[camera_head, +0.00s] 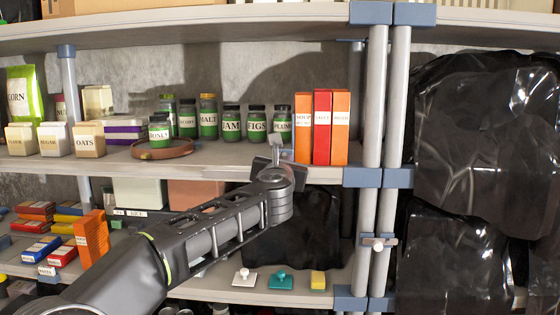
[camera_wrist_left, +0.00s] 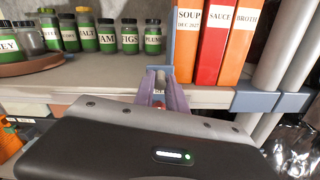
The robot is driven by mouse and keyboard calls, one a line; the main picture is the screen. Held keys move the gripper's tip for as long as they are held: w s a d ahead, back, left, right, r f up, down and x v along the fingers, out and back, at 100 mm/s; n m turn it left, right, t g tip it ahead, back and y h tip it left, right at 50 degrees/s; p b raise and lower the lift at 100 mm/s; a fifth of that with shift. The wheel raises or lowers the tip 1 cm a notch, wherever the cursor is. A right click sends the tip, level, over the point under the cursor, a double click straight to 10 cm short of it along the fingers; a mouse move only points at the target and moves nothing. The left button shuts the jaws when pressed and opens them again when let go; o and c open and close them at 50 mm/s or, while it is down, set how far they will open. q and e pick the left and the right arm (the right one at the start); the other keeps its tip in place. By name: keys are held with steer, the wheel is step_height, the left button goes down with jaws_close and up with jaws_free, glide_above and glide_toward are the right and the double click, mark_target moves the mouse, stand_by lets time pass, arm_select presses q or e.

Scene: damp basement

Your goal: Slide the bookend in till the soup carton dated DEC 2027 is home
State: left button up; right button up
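The soup carton (camera_head: 303,128) is orange and stands upright at the left end of a row of three cartons on the middle shelf. In the left wrist view its label reads SOUP, DEC 2027 (camera_wrist_left: 187,45). A thin blue-grey upright strip, which looks like the bookend (camera_wrist_left: 171,42), stands just left of it; whether they touch is unclear. My left gripper (camera_head: 276,146) is at the shelf's front edge, left of the cartons. In the left wrist view its fingertips (camera_wrist_left: 165,88) point at the foot of that strip; their grip is unclear. My right gripper is out of view.
A red sauce carton (camera_head: 322,128) and an orange broth carton (camera_head: 340,128) stand right of the soup. A plum jar (camera_head: 282,124) and several other jars stand to the left. Grey posts (camera_head: 372,110) rise at the shelf's right end. Black plastic sheeting (camera_head: 480,130) hangs beyond.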

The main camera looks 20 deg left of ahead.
arm_select(q)
steer(key=o, duration=0.5)
steer(key=shift+c, duration=0.2)
steer(key=shift+s, duration=0.1)
steer(key=b+v, duration=0.2)
steer(key=v, duration=0.5)
steer(key=shift+s+d, duration=0.15)
steer(key=shift+s, duration=0.15)
